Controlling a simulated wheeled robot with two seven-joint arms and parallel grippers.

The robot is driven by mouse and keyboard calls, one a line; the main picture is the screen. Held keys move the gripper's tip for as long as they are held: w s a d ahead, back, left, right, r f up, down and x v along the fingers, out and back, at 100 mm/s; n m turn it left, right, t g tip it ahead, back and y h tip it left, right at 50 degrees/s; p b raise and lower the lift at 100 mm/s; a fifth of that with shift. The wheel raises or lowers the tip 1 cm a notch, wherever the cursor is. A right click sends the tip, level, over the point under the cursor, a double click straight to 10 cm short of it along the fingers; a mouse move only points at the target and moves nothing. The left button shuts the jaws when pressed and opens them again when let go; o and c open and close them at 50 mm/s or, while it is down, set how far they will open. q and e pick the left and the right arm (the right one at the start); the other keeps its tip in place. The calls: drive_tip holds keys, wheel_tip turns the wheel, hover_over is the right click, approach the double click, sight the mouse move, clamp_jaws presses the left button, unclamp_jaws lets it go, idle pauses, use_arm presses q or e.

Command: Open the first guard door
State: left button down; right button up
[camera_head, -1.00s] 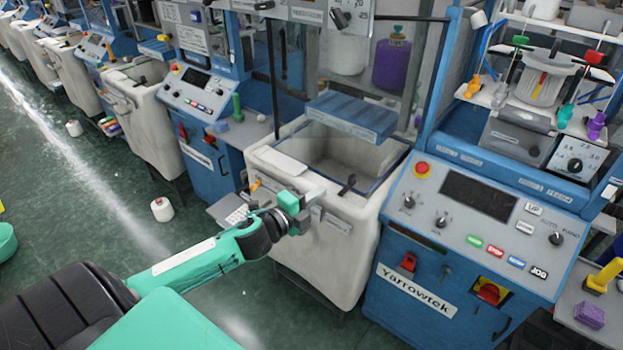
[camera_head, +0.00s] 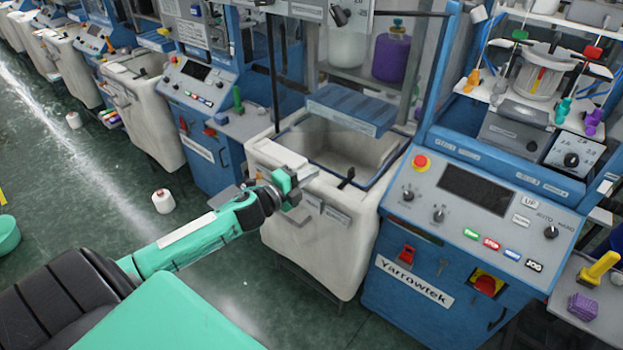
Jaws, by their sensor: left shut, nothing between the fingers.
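My left gripper (camera_head: 303,180) is shut and empty. It is in front of the pale bin (camera_head: 330,258) of the nearest knitting machine, close to the bin's front upper edge in the picture. I cannot tell whether it touches the bin. My right gripper is out of view.
A blue control cabinet (camera_head: 400,300) with buttons stands right of the bin. A slanted blue panel (camera_head: 352,110) overhangs the bin. More machines run back to the left. A white yarn cone (camera_head: 163,201) stands on the green floor, with open floor around it.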

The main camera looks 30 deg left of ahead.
use_arm(q)
drive_tip(key=w+a+h+b, duration=0.1)
drive_tip(key=w+a+b, duration=0.2)
drive_tip(key=w+a, duration=0.2)
drive_tip(key=w+a+m+b, duration=0.1)
drive_tip(key=w+a+b, duration=0.2)
drive_tip(key=a, duration=0.6)
drive_tip(key=shift+w+h, duration=0.4)
drive_tip(key=shift+w, duration=0.45)
